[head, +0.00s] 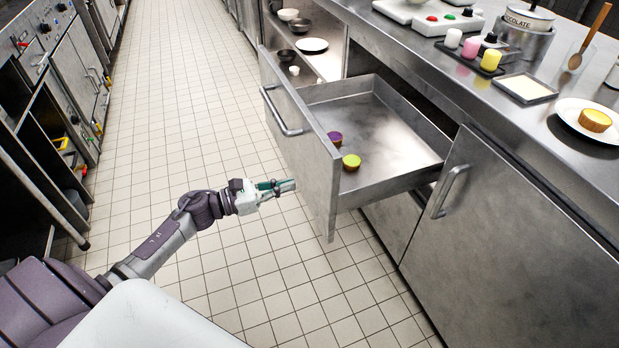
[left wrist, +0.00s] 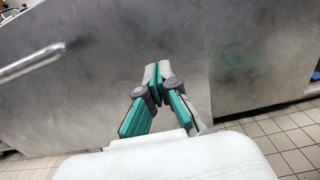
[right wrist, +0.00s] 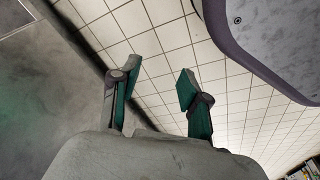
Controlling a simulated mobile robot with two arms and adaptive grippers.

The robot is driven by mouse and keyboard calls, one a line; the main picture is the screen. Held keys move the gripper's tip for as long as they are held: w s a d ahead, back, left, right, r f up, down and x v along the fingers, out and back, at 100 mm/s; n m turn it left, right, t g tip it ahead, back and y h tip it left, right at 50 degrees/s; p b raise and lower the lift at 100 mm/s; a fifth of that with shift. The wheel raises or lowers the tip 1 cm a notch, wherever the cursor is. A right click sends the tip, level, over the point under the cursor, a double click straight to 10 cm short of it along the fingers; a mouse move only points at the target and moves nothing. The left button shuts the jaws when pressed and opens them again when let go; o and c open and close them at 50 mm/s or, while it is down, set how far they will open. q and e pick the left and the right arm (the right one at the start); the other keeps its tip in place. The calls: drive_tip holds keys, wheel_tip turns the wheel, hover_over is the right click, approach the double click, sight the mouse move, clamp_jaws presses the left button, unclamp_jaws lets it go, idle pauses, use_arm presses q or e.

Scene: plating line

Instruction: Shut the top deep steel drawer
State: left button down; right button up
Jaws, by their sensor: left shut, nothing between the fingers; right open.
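The top deep steel drawer (head: 400,185) stands pulled out from the counter in the head view. Its tall front panel (head: 305,165) carries a bar handle (head: 283,112). A purple-topped cupcake (head: 335,138) and a yellow-green-topped one (head: 351,162) lie inside near the front. My left gripper (head: 287,186) is shut and empty, close to the outer face of the panel, below the handle. In the left wrist view the shut fingertips (left wrist: 157,68) point at the steel panel; whether they touch it I cannot tell. My right gripper (right wrist: 158,75) is open and empty, above the tiled floor.
The countertop holds a chocolate pot (head: 525,38), a tray of coloured jars (head: 470,55) and a plate with a cake (head: 592,120). A shut cabinet door with a handle (head: 450,190) is right of the drawer. Open shelves with bowls stand behind it. The tiled aisle (head: 190,110) is clear.

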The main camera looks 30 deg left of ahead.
sight(318, 176)
use_arm(q)
drive_tip(key=x, duration=0.4)
drive_tip(key=shift+w+d, duration=0.15)
drive_tip(key=shift+w, duration=0.15)
drive_tip(key=shift+w+d, duration=0.5)
use_arm(e)
drive_tip(key=shift+s+d+f, duration=0.15)
drive_tip(key=shift+s+f, duration=0.55)
drive_tip(key=shift+f, duration=0.15)
use_arm(q)
drive_tip(key=shift+w, duration=0.1)
